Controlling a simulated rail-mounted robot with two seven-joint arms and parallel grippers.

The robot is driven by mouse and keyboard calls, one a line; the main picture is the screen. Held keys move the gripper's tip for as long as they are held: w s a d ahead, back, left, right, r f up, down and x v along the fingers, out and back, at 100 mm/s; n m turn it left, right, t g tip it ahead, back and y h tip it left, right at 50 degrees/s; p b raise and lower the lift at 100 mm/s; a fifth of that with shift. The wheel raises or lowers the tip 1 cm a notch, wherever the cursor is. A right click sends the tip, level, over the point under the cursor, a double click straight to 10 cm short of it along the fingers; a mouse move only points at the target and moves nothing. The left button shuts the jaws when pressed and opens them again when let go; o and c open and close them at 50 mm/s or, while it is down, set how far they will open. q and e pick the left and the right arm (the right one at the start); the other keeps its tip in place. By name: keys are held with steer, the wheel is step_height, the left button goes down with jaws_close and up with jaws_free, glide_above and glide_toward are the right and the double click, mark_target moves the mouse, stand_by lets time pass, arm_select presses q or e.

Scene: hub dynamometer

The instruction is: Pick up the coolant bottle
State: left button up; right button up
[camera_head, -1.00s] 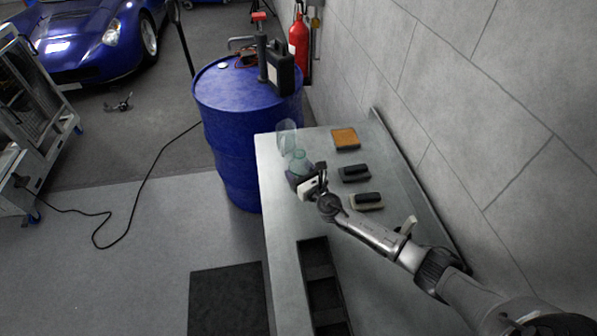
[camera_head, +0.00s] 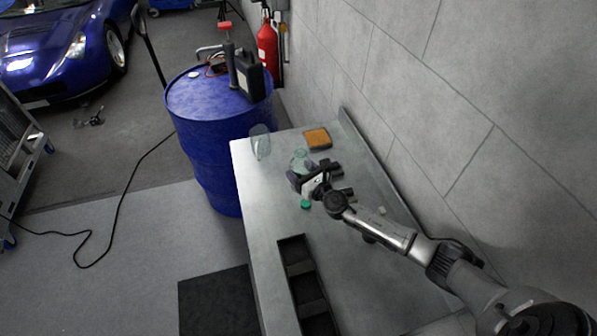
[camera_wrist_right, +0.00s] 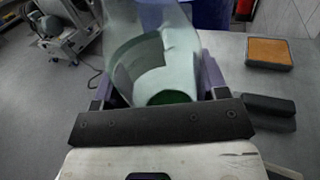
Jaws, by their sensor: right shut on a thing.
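The coolant bottle (camera_head: 300,158) is pale green and see-through. It is at my right gripper (camera_head: 308,180), over the far part of the metal bench, partly hidden by the jaws. In the right wrist view the bottle (camera_wrist_right: 150,62) fills the space between the two fingers of the right gripper (camera_wrist_right: 155,85), which is shut on it. A dark green round part shows at its near end there. In the head view a small green cap-like piece (camera_head: 305,204) shows just below the gripper. My left gripper is not in view.
A clear container (camera_head: 260,143) stands at the bench's far left corner. An orange-topped block (camera_head: 317,138) lies behind the gripper; dark blocks beside it are partly hidden. A black divided tray (camera_head: 303,285) lies nearer. A blue drum (camera_head: 215,120) stands beyond the bench; a wall borders the right.

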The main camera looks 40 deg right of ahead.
steer(key=shift+s+d+r, duration=0.45)
steer(key=shift+s+r, duration=0.05)
steer(key=shift+s, duration=0.2)
stand_by(0.4)
steer(key=shift+r+p, duration=0.15)
steer(key=shift+p, duration=0.15)
